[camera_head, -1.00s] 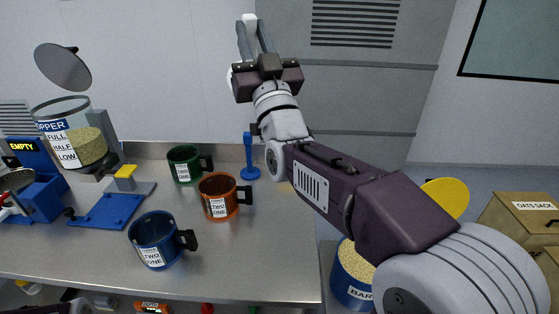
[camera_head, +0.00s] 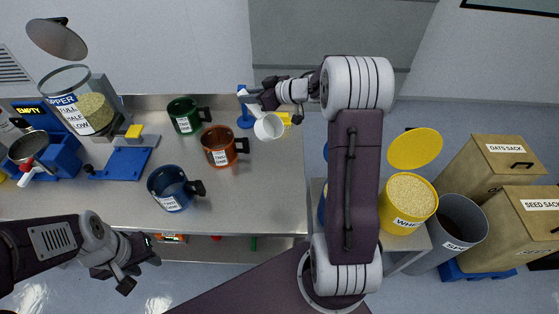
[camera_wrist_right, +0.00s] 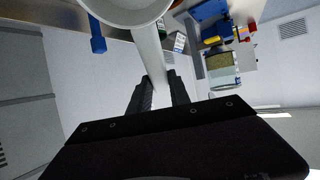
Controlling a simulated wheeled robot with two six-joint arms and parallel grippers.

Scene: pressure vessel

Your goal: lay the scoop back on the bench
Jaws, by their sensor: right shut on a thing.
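The white scoop (camera_head: 268,126) is in my right gripper (camera_head: 256,104), above the back right part of the steel bench (camera_head: 250,190). In the right wrist view the fingers (camera_wrist_right: 160,92) are shut on the scoop's handle (camera_wrist_right: 150,50), with its cup (camera_wrist_right: 125,8) beyond them. I cannot tell whether the scoop touches the bench. My left gripper (camera_head: 136,266) is open and empty, in front of the bench's front edge.
A blue post (camera_head: 244,108) and a yellow block (camera_head: 284,118) are close to the scoop. Green (camera_head: 184,115), orange (camera_head: 219,146) and blue (camera_head: 170,188) mugs stand to the left. The front right of the bench is clear. A wheat barrel (camera_head: 408,200) stands right of it.

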